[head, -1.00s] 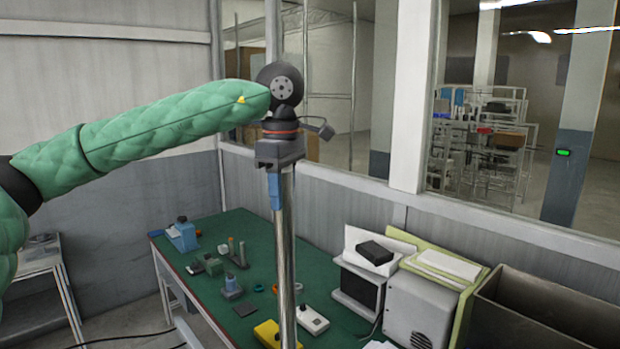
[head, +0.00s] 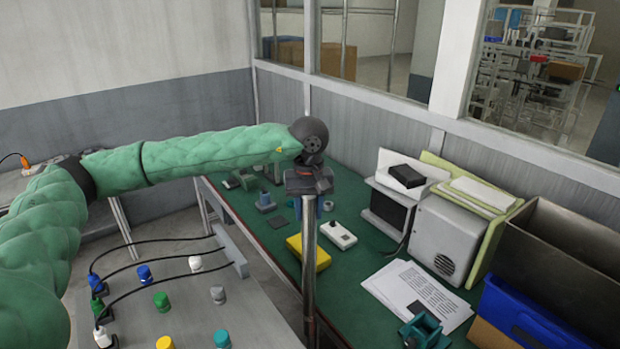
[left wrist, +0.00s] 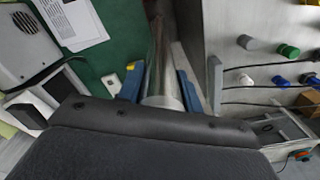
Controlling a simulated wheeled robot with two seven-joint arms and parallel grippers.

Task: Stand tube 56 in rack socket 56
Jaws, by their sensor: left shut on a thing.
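A long shiny metal tube (head: 309,275) hangs upright below my left gripper (head: 308,203) in the head view. In the left wrist view the tube (left wrist: 156,75) runs away from the camera between the blue fingers of my left gripper (left wrist: 158,88), which is shut on it. No number is readable on the tube. Its lower end is hidden beyond the bottom of the head view. I cannot make out a rack or socket 56 in either view. My right gripper is not in view.
A green-topped bench (head: 275,238) holds a yellow box (head: 309,254), a white device (head: 340,234), papers (head: 418,297), a grey unit (head: 445,238) and a blue bin (head: 525,312). A grey panel (head: 190,290) with coloured knobs and black cables is at lower left.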

